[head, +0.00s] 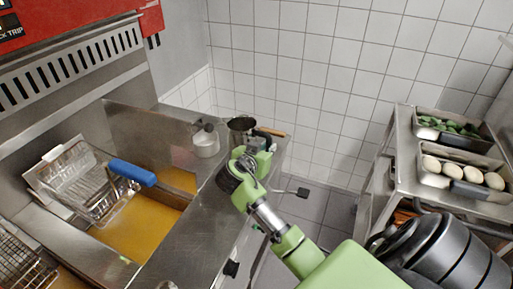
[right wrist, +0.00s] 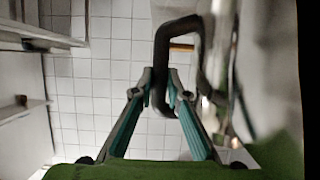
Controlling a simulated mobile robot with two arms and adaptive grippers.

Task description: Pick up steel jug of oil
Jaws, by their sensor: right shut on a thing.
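The steel jug (head: 241,123) stands upright at the far end of the steel counter beside the fryer, its dark open mouth facing up. My right gripper (head: 262,137) is at the jug's right side, partly hiding it. In the right wrist view, the jug's dark looped handle (right wrist: 160,50) runs down between the two fingertips (right wrist: 163,80), and the fingers are shut on it. The jug's body is only a blurred grey shape at the right of that view. The oil inside the jug cannot be made out. My left gripper is not in view.
A pale pot (head: 206,143) with a dark knob stands left of the jug. The fryer (head: 150,222) holds yellow oil and a wire basket with a blue handle (head: 132,172). A steel rack (head: 405,150) at right carries trays of eggs and greens. Tiled wall lies behind.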

